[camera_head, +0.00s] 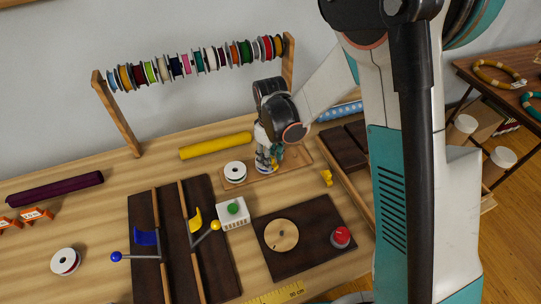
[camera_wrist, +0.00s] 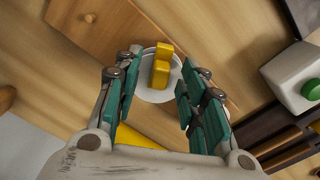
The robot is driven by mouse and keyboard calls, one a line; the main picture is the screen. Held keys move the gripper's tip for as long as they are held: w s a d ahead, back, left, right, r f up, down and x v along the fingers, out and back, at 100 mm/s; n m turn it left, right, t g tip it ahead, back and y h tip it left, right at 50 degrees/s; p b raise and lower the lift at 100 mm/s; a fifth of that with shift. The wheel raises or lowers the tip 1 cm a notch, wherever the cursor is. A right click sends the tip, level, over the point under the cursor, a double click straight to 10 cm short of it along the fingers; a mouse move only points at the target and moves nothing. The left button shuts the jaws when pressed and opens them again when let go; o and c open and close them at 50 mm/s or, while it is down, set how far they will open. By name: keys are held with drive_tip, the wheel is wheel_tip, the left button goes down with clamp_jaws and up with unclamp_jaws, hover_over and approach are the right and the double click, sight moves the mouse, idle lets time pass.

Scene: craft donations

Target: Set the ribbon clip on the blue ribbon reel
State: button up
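My gripper (camera_wrist: 157,88) points down over the wooden board, its teal fingers apart. It also shows in the head view (camera_head: 269,165). A yellow clip-like piece (camera_wrist: 161,65) shows between the fingers, with a gap on each side. A white reel disc (camera_wrist: 150,92) lies under that piece; its ribbon colour is hidden. In the head view, bits of blue and yellow show at the fingers, too small to tell apart. A white reel (camera_head: 235,170) sits at the board's left end. Another small yellow piece (camera_head: 326,177) stands on the table right of the board.
A yellow roll (camera_head: 215,146) lies behind the board. A white box with a green button (camera_head: 233,213), a dark board with a red knob (camera_head: 340,237) and dark rails with flags (camera_head: 170,220) stand in front. A reel rack (camera_head: 131,135) stands at the back.

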wheel_tip(320, 180, up, 12)
idle(0.6)
drive_tip(key=s+d+r+m+t, duration=0.3)
drive_tip(key=s+d+r+m, duration=0.1)
drive_tip(key=s+d+r, duration=0.5)
drive_tip(key=s+d+r+m+t, duration=0.2)
drive_tip(key=s+d+m+t, duration=0.2)
drive_tip(key=s, duration=0.6)
drive_tip(key=shift+s+d+r+m, duration=0.35)
drive_tip(key=shift+d+m, duration=0.25)
drive_tip(key=shift+d, duration=0.5)
